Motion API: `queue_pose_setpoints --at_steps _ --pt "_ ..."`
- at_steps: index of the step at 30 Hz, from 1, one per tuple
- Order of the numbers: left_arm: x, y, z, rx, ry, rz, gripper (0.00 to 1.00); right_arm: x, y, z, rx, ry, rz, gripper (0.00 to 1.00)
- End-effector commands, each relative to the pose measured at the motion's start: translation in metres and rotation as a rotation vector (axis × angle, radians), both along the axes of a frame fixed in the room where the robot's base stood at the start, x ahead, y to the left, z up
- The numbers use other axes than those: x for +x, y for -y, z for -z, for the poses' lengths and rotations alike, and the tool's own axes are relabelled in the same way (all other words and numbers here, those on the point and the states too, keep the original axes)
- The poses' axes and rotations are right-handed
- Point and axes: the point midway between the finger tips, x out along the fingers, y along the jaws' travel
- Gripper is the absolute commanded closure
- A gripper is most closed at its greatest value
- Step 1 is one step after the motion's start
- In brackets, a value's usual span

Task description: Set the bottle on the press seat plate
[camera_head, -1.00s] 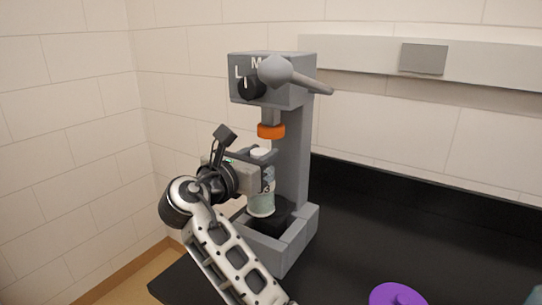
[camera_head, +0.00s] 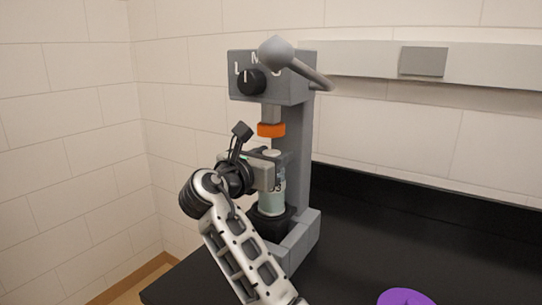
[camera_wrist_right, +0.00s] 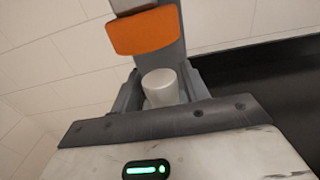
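The bottle (camera_head: 271,199) is a pale, translucent cylinder with a white cap and a dark label, upright at the press. My right gripper (camera_head: 272,166) is shut around its upper part. The bottle's base is at the black round seat plate (camera_head: 273,224), under the orange press head (camera_head: 271,129); I cannot tell whether it bears its full weight there. In the right wrist view the white cap (camera_wrist_right: 161,86) sits between the fingers (camera_wrist_right: 163,95), below the orange press head (camera_wrist_right: 141,31). My left gripper is not in view.
The grey press (camera_head: 297,150) has a column behind the bottle, a lever (camera_head: 312,77) at its top and a raised base wall (camera_head: 299,243) around the seat. A purple round object (camera_head: 405,297) lies on the black counter (camera_head: 365,240).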

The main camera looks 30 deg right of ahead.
Motion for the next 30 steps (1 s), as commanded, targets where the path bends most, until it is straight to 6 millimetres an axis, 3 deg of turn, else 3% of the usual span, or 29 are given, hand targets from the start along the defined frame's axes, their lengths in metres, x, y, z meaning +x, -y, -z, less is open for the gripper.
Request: queue_pose_setpoints --at_steps 11,17,24,30 --pt "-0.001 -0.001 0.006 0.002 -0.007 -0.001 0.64 0.0 -0.001 -0.002 0.0 0.001 -0.001 0.45" --pt "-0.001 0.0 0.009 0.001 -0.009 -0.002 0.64 -0.015 -0.028 -0.001 0.002 0.002 -0.004 0.45" --pt "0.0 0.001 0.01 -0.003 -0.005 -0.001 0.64 -0.042 -0.072 -0.001 0.002 0.001 -0.003 0.45" --pt "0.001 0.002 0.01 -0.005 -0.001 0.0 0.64 -0.057 -0.097 -0.002 0.001 0.001 -0.002 0.45"
